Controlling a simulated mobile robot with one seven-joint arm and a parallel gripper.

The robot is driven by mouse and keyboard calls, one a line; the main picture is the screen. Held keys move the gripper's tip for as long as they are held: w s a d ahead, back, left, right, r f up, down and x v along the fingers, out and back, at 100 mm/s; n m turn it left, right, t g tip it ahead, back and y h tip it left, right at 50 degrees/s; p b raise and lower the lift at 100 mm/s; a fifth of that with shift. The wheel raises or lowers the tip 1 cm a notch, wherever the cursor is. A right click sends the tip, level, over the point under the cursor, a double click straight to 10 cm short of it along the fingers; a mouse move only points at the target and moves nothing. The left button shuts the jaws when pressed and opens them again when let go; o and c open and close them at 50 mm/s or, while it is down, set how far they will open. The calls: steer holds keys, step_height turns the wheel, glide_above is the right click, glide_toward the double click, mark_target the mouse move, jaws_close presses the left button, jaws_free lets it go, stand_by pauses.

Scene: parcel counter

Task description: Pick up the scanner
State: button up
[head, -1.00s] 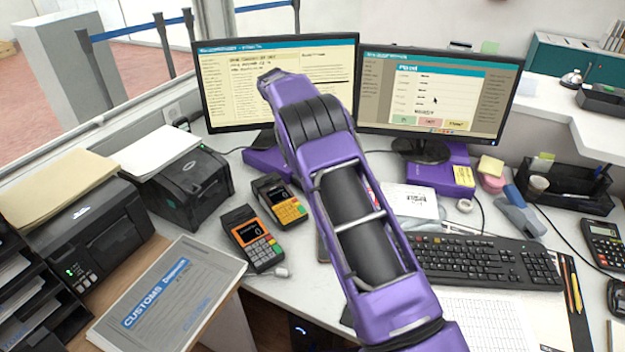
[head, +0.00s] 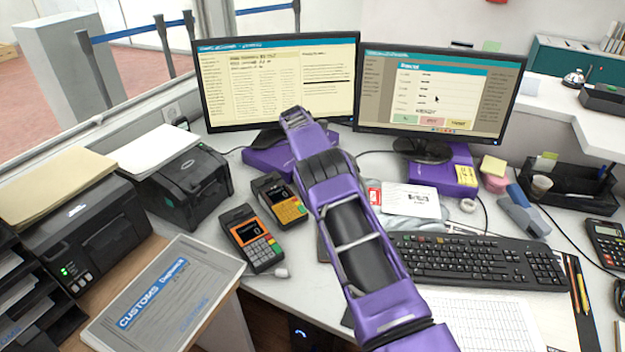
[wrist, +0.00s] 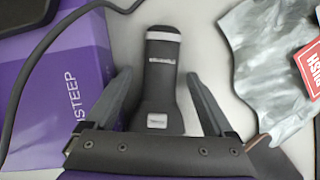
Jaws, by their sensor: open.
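The scanner (wrist: 160,85), a dark grey handheld device with a pale band near its far end and a small light label, lies on the counter in the wrist view. My gripper (wrist: 158,76) is open, with one finger on each side of the scanner's body. A gap shows between each finger and the scanner. How high the fingertips are above the counter is hard to tell. In the head view my arm hides the scanner and the gripper.
A purple box (wrist: 55,85) with a dark cable is left of the scanner; a silver mailer (wrist: 265,70) is close on its right. Two monitors (head: 278,85) stand behind. Card terminals (head: 252,238) are left of my arm, a keyboard (head: 475,260) right.

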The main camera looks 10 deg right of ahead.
jaws_close()
stand_by(0.5)
steer(key=shift+r, duration=0.1)
